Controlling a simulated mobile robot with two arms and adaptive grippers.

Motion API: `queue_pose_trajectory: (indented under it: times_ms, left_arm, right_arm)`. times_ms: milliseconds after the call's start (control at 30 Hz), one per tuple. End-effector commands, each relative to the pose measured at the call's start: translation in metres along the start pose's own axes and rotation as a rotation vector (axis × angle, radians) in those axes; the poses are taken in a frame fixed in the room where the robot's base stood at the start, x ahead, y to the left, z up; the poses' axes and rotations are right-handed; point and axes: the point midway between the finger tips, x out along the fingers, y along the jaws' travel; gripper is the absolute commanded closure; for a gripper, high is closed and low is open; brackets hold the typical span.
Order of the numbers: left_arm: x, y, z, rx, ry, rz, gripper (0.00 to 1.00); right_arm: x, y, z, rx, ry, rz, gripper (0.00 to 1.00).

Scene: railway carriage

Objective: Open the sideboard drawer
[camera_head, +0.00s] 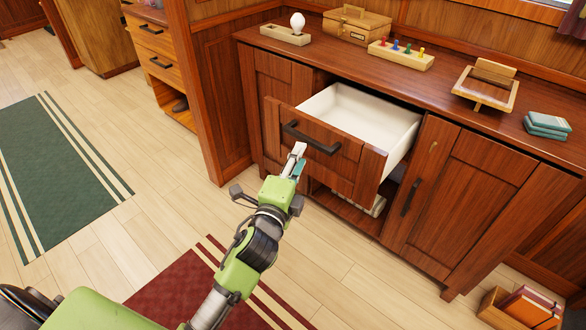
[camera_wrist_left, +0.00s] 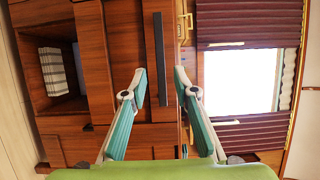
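The sideboard (camera_head: 465,190) is dark reddish wood. Its drawer (camera_head: 345,150) is pulled well out, showing a white, empty-looking interior. The dark bar handle (camera_head: 311,138) is on the drawer front; it also shows in the left wrist view (camera_wrist_left: 159,55), upright in the picture. My left gripper (camera_head: 298,154) is just in front of the drawer front, close below the handle. In the left wrist view its two fingers (camera_wrist_left: 160,88) stand apart, with the handle beyond and between the tips; no grip on it shows. My right gripper is not in view.
A book crate (camera_head: 519,308) stands on the floor at right. Floor at left is clear.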

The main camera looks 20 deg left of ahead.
Motion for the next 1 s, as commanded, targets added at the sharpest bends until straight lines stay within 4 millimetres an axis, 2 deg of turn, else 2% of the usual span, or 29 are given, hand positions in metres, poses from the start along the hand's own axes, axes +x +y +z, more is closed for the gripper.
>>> queue_pose_trajectory:
  times_ms: [100, 300, 867, 1000]
  left_arm:
    - [-0.021, 0.001, 0.000, -0.001, 0.000, 0.002, 0.73]
    - [-0.040, 0.000, 0.000, -0.001, 0.000, -0.001, 0.73]
    - [-0.043, 0.000, 0.000, -0.002, -0.001, 0.000, 0.73]
    - [-0.048, 0.010, 0.008, -0.064, -0.026, 0.044, 0.73]
  right_arm:
    - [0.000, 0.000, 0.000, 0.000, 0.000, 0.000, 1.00]
    - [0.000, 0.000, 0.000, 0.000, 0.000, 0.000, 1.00]
    - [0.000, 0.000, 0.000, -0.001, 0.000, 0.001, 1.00]
    - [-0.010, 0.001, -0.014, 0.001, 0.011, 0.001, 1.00]
